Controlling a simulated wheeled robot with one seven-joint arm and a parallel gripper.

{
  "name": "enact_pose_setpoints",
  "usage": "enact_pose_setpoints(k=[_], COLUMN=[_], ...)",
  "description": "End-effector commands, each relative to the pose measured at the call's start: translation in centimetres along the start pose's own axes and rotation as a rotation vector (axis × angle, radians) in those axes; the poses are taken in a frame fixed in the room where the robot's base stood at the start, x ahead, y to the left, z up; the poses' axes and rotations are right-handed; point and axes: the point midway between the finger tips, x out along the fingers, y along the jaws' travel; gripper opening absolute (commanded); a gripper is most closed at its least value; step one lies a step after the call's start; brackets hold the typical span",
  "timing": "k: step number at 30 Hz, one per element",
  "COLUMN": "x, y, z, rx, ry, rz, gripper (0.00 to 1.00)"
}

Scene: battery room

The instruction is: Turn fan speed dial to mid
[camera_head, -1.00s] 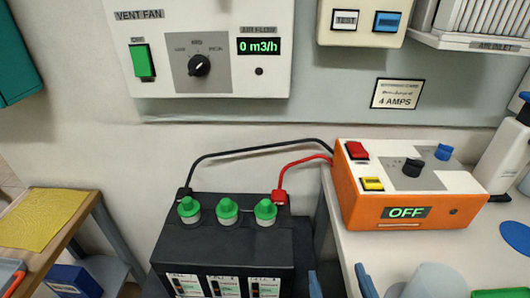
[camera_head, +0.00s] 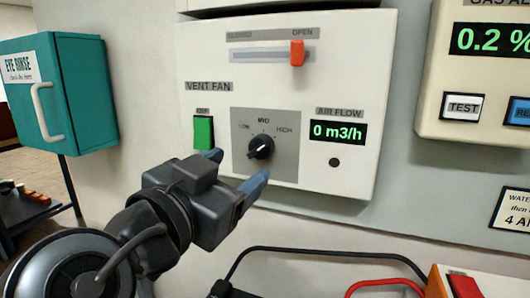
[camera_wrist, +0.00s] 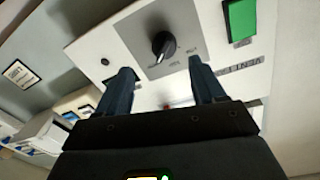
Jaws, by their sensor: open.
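The fan speed dial (camera_head: 260,147) is a black knob on a grey plate on the white vent fan panel (camera_head: 350,182). LOW, MID and HIGH labels arc above it; I cannot tell surely which mark its pointer faces. The air flow display (camera_head: 338,131) reads 0 m3/h. A green switch (camera_head: 203,132) sits left of the dial. My gripper (camera_head: 242,164) is open and empty, in front of the panel just below the dial. In the wrist view the dial (camera_wrist: 163,44) shows beyond and between the two spread fingers (camera_wrist: 160,68), apparently not touched.
An orange slider (camera_head: 297,53) sits at OPEN above the dial. A teal eye rinse cabinet (camera_head: 90,95) hangs at left. A gas alarm box (camera_head: 470,125) hangs at right. Black and red cables (camera_head: 330,252) run below the panel.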

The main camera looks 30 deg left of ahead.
Motion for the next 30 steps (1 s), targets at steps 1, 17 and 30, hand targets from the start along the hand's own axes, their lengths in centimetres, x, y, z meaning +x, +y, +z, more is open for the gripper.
enact_pose_setpoints(k=[1, 17, 30], x=[-0.2, 6.0, 7.5], y=[-0.5, -0.8, -0.7], z=[-0.3, -0.7, -0.5], rx=[0.011, 0.018, 0.017], ry=[-0.001, -0.001, -0.001], rz=[0.001, 0.005, 0.004], gripper=[0.68, 0.68, 0.68])
